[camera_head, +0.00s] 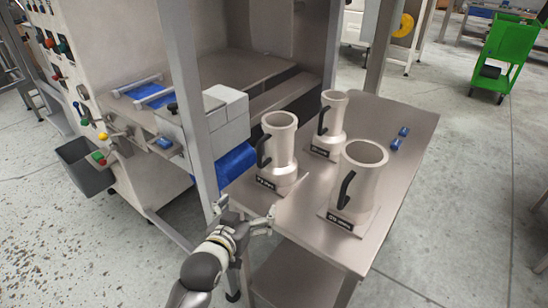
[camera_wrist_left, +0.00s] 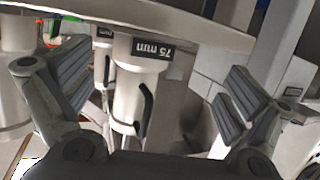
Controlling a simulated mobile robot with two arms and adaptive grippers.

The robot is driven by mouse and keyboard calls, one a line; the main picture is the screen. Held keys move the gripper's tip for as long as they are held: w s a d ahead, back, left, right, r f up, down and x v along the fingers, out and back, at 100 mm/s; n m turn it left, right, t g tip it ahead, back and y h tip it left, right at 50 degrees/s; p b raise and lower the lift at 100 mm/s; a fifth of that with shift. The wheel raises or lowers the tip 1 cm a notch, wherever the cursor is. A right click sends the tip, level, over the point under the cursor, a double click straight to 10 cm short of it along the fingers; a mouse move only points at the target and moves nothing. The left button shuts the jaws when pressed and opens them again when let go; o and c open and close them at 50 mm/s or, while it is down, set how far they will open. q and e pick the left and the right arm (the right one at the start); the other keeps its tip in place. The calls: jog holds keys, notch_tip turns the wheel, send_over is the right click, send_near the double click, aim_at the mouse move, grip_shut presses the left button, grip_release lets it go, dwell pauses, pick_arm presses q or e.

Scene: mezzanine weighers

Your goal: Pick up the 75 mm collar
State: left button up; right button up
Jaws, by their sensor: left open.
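The 75 mm collar (camera_head: 279,146) is a pale, flanged cylinder with a black side handle. It stands upright at the left of the metal table, its label facing the front edge. In the left wrist view the picture is upside down, and the collar (camera_wrist_left: 135,82) shows between the fingers with its "75 mm" label. My left gripper (camera_head: 246,211) is open and empty, in front of the collar near the table's edge, apart from it. My right gripper is not in view.
A larger collar (camera_head: 359,182) stands to the right, and a narrower collar (camera_head: 331,125) stands behind. Two small blue items (camera_head: 399,138) lie at the table's back right. A steel post (camera_head: 188,95) and a machine with white boxes (camera_head: 222,120) stand left. The table (camera_head: 398,112) has bare room at the back right.

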aim_at(273, 150)
pick_arm(q)
jog(key=w+d+r+t, duration=0.1)
jog(key=w+r, duration=0.2)
jog(key=w+d+r+t+h, duration=0.1)
jog(key=w+d+r, duration=0.1)
jog(key=w+r, duration=0.1)
jog(key=w+d+r, duration=0.2)
jog(key=r, duration=0.1)
jog(key=shift+w+d+r+m+t+h, duration=0.15)
jog(key=shift+w+m+t+h, duration=0.25)
jog(key=shift+w+d+p, duration=0.15)
jog(key=shift+w+p, duration=0.2)
jog(key=shift+w, duration=0.2)
jog(key=x, duration=0.3)
jog(key=shift+w+p, duration=0.15)
jog(key=shift+p, duration=0.2)
jog(key=shift+w+d, duration=0.1)
jog(key=shift+w, duration=0.5)
jog(key=c, duration=1.3)
jog(key=shift+r, duration=0.1)
jog(key=shift+c, duration=0.8)
